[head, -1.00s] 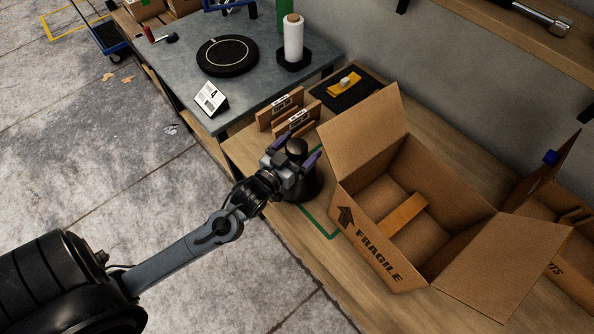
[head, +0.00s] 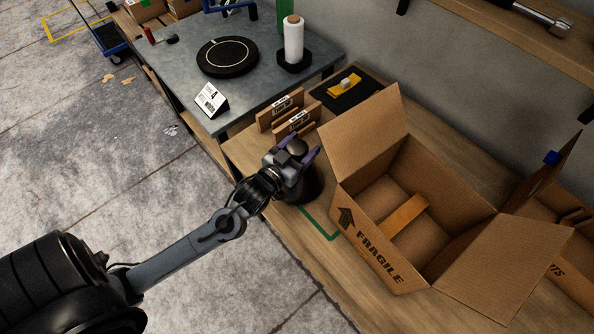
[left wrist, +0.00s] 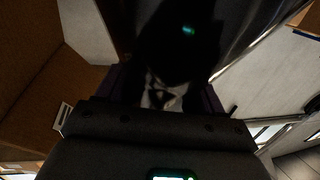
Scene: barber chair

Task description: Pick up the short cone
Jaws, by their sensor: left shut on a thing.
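The short cone (head: 311,186) is black with a rounded top and stands on the wooden bench, left of the open cardboard box. My left gripper (head: 300,157) is at its upper part, with one purple finger on each side, shut on it. The gripper hides part of the cone. In the left wrist view a large dark shape, which I take for the cone (left wrist: 180,45), fills the upper middle, too dark for detail. My right gripper is in neither view.
The open cardboard box (head: 381,248) marked FRAGILE stands close on the right. A grey table (head: 262,92) at the back left holds a black disc (head: 227,56), a white roll (head: 293,40) and a number card (head: 211,99).

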